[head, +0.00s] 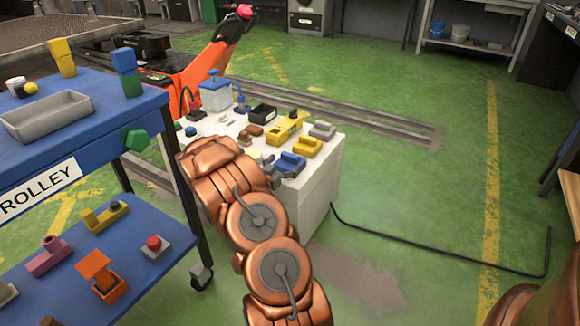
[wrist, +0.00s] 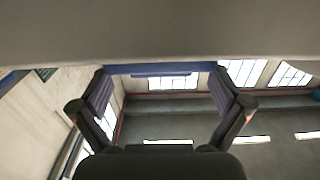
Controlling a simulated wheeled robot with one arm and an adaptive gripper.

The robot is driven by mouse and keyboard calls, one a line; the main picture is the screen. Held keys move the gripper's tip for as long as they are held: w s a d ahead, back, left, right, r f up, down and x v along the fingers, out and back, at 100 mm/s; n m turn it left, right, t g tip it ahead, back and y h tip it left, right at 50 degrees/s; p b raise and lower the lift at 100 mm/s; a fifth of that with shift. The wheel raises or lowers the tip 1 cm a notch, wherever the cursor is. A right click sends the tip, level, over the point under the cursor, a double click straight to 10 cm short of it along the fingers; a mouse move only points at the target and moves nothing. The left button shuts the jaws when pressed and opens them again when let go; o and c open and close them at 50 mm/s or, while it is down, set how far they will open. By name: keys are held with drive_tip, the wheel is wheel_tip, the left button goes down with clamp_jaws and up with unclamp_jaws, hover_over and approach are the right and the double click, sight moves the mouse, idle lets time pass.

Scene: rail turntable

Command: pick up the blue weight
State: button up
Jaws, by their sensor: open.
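A blue stepped piece (head: 290,163) lies near the front edge of the white cabinet top in the head view. A blue block with a green lower part (head: 126,62) stands on the blue trolley's upper shelf. I cannot tell for sure which blue thing is the weight. My gripper (wrist: 165,78) is open in the wrist view, with its two dark fingers wide apart. A blue-purple strip shows between the fingertips, under a broad pale surface; I cannot tell what it belongs to. In the head view my gripper is hidden behind my copper arm.
The white cabinet (head: 314,190) carries several small parts, including a yellow block (head: 284,128) and a black bin (head: 262,115). The trolley (head: 150,101) stands close on the left.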

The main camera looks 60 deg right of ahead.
sight(288, 160)
drive_tip(key=shift+w+d+f+b, duration=0.1)
drive_tip(key=shift+d+b, duration=0.4)
drive_tip(key=shift+d, duration=1.25)
drive_tip(key=c, duration=1.8)
